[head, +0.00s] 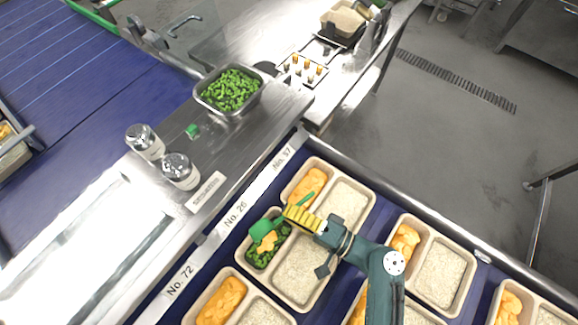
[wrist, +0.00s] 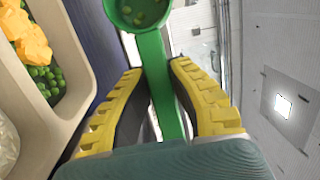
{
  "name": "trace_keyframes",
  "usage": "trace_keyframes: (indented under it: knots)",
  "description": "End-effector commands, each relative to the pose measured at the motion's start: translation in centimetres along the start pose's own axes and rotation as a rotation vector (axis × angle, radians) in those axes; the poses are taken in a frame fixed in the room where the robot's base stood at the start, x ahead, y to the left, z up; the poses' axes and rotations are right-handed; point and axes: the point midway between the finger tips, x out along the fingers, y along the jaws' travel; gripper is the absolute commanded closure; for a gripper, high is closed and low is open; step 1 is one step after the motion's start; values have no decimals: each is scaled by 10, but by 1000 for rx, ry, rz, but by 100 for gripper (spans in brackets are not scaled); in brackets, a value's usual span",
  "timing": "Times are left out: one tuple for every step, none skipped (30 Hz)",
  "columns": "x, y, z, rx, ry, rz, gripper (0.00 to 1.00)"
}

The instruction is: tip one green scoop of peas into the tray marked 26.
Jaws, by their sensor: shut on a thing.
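The tray by the label No. 26 (head: 235,213) is beige (head: 270,271), with white rice in its larger compartment. Its smaller compartment holds green peas (head: 262,258) and orange chunks (head: 267,242); they also show at the left of the wrist view (wrist: 45,82). My gripper (head: 293,212), with yellow fingers, is shut on the handle of the green scoop. The scoop (head: 261,229) is over the outer end of that compartment. In the wrist view its bowl (wrist: 138,14) is cut off at the top edge and a few peas show inside.
A steel pan (head: 236,112) of peas stands on the counter, with a small green object (head: 192,131) and two silver-topped jars (head: 145,141) near it. Neighbouring trays by No. 37 (head: 284,157) and No. 72 (head: 180,280) hold orange food and rice, closely spaced on the blue belt.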

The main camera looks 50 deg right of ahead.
Motion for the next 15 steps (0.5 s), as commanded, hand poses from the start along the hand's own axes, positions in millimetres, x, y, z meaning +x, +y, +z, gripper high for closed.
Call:
trace_keyframes:
  knots:
    - [0, -2, 0, 0, 0, 0, 100]
    - [0, -3, 0, 0, 0, 0, 100]
    - [1, -7, 0, -1, 0, -1, 100]
    - [1, -10, 0, -1, 0, -1, 100]
    - [1, -13, -1, -1, 0, -1, 100]
    - [2, -18, -1, -1, 0, -1, 100]
    - [2, -22, -1, -1, 0, 0, 100]
    - [3, -26, -1, -1, 0, 0, 100]
    - [3, -30, -1, -1, 0, 0, 100]
    - [4, -34, -1, -1, 0, 0, 100]
    - [4, -37, -2, -1, 0, 0, 100]
    - [4, -41, -2, 0, 0, 0, 100]
    - [5, -44, -2, 0, 0, 0, 100]
    - [5, -48, -2, 0, 0, 0, 100]
    - [5, -51, -2, 0, 0, 0, 100]
